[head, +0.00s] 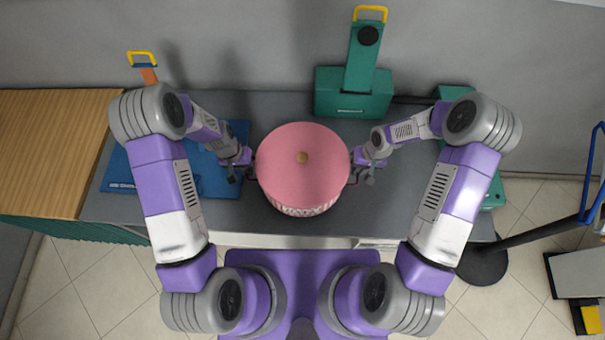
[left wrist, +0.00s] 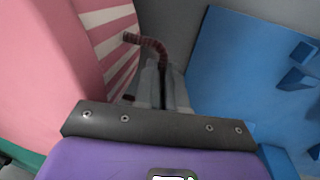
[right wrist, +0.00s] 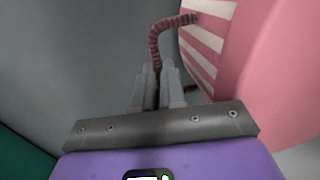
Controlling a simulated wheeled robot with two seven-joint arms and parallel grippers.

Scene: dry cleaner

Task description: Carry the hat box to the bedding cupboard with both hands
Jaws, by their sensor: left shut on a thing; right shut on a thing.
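The hat box (head: 301,168) is round, with a pink lid, a small tan knob on top and pink-and-white striped sides. It is at the middle of the grey counter in the head view. My left gripper (head: 249,168) is at its left side, shut on a dark red cord handle (left wrist: 150,44) of the box. My right gripper (head: 355,168) is at its right side, shut on the other cord handle (right wrist: 160,40). The box looks level; I cannot tell whether it touches the counter. The bedding cupboard is not identifiable in these views.
A blue board (head: 118,173) lies on the counter at the left, beside a wooden top (head: 45,140). A green device (head: 352,85) with a yellow handle stands at the back. A dark pole stand (head: 484,265) is on the right. Tiled floor (head: 85,285) shows at the front.

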